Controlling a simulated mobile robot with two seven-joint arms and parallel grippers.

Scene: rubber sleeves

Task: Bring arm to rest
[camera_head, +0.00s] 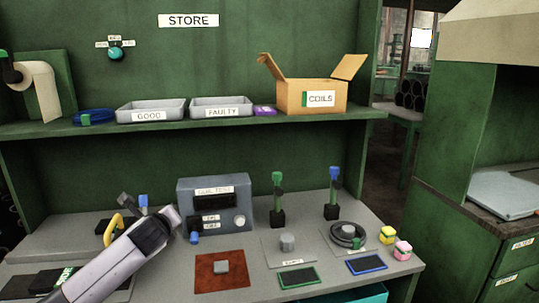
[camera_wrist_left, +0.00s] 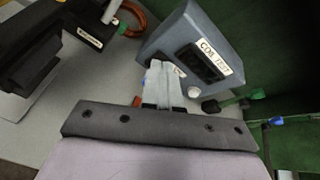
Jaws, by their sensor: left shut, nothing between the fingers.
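My left arm comes in from the lower left in the head view. My left gripper (camera_head: 128,203) is in front of and left of the coil tester, above the bench. In the left wrist view the gripper (camera_wrist_left: 158,72) has its fingers together with nothing between them. The grey-blue tester box (camera_head: 214,203) stands at the back of the bench; it also shows in the left wrist view (camera_wrist_left: 192,50), beyond the fingertips. Whether the fingers touch it I cannot tell. My right gripper is in neither view.
The bench holds a red-brown mat (camera_head: 222,284) with a grey block, green-topped (camera_head: 277,185) and blue-topped (camera_head: 334,182) stands, a dark coil (camera_head: 347,236), and yellow (camera_head: 387,235) and pink (camera_head: 403,250) blocks. The shelf above carries grey trays (camera_head: 151,111) and a cardboard box (camera_head: 312,97).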

